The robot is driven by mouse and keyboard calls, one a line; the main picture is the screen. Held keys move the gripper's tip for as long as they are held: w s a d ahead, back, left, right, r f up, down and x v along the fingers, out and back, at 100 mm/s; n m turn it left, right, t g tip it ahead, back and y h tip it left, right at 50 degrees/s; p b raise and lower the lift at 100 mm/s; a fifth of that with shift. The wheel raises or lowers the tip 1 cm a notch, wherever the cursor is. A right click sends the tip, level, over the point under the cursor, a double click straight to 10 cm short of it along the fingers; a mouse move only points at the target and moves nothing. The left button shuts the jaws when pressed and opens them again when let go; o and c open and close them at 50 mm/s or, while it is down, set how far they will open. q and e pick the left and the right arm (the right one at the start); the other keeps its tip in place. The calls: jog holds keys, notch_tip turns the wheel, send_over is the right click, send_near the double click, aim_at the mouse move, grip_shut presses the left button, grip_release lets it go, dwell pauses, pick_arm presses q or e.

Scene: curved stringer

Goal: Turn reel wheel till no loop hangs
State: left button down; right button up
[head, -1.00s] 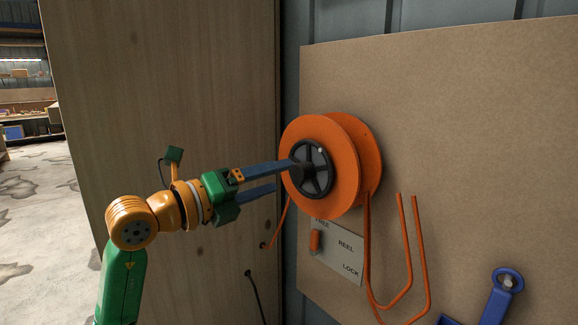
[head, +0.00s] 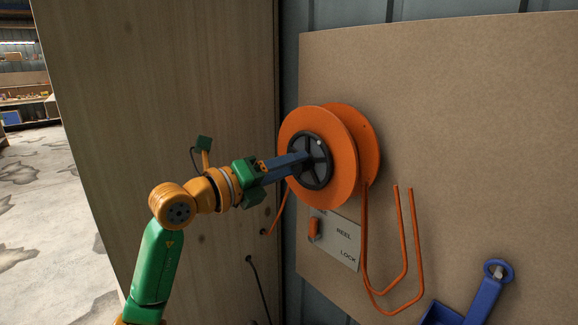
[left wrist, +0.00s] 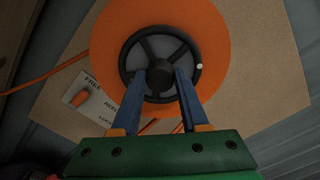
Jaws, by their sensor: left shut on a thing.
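The orange reel (head: 345,165) is mounted on a brown board, with a dark spoked wheel (head: 322,172) on its face. A white dot marks the wheel's rim at the upper right. My left gripper (head: 305,163) is shut on the wheel's hub; in the left wrist view its blue fingers (left wrist: 160,82) lie either side of the hub. An orange cable loop (head: 385,309) hangs below the reel at right. My right gripper is not in view.
A label plate (head: 340,245) below the reel carries an orange lever (head: 313,229) at the FREE end. A blue part (head: 488,290) is at lower right. A wooden panel (head: 170,110) stands at left, close behind my left arm.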

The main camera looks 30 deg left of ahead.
pick_arm(q)
jog(key=shift+f+m, duration=0.1)
jog(key=shift+m, duration=0.2)
jog(key=m+b, duration=0.2)
jog(key=m, duration=0.6)
jog(key=m+b, duration=0.2)
jog(key=m, duration=0.5)
jog(key=shift+d+m, duration=0.2)
jog(key=shift+m, duration=0.2)
jog(key=m, duration=0.5)
jog(key=shift+m, duration=0.3)
jog(key=shift+c, duration=2.1)
grip_release()
